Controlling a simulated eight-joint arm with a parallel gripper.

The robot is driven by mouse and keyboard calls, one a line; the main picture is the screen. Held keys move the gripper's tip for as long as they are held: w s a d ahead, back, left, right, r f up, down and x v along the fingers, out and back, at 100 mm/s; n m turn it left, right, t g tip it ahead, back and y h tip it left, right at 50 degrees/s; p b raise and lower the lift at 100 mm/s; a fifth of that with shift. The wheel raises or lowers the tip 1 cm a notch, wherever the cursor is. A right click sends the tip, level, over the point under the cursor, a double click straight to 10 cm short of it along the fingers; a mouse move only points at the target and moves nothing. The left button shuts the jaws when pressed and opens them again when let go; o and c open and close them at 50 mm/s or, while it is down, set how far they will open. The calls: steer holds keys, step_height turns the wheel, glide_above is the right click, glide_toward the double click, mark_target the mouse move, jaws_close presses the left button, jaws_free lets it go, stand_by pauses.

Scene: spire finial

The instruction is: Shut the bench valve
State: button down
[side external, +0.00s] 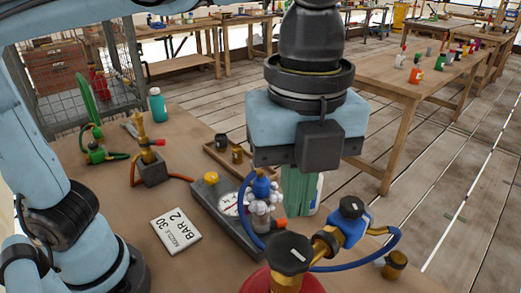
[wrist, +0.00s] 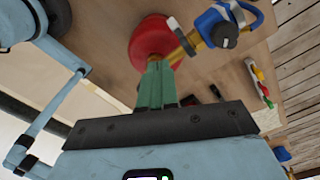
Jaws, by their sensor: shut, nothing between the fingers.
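A brass valve with a black knob (side external: 290,253) tops a red cylinder at the front of the bench. A brass pipe joins it to a blue fitting with a black knob (side external: 351,207). The red cylinder (wrist: 150,38) and the blue fitting (wrist: 224,36) also show in the wrist view. A small green fitting with a red end (side external: 98,153) lies at the far left. I cannot tell which is the bench valve. My gripper (side external: 299,208) points down behind the brass valve, its green fingers shut and empty. In the wrist view the fingers (wrist: 160,66) overlap the red cylinder's edge.
A blue hose (side external: 375,256) loops around the front. A teal bottle (side external: 157,106) stands at the back edge.

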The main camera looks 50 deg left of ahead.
steer(key=shift+r, duration=2.2)
steer(key=w+a+f+n+t, duration=0.3)
steer(key=a+f+n, duration=0.5)
steer(key=a+n, duration=0.4)
steer(key=w+a+f+n+t, duration=0.4)
steer(key=a+f+n, duration=0.5)
steer(key=a+n, duration=0.3)
steer(key=shift+a+f, duration=0.15)
steer(key=shift+a, duration=0.05)
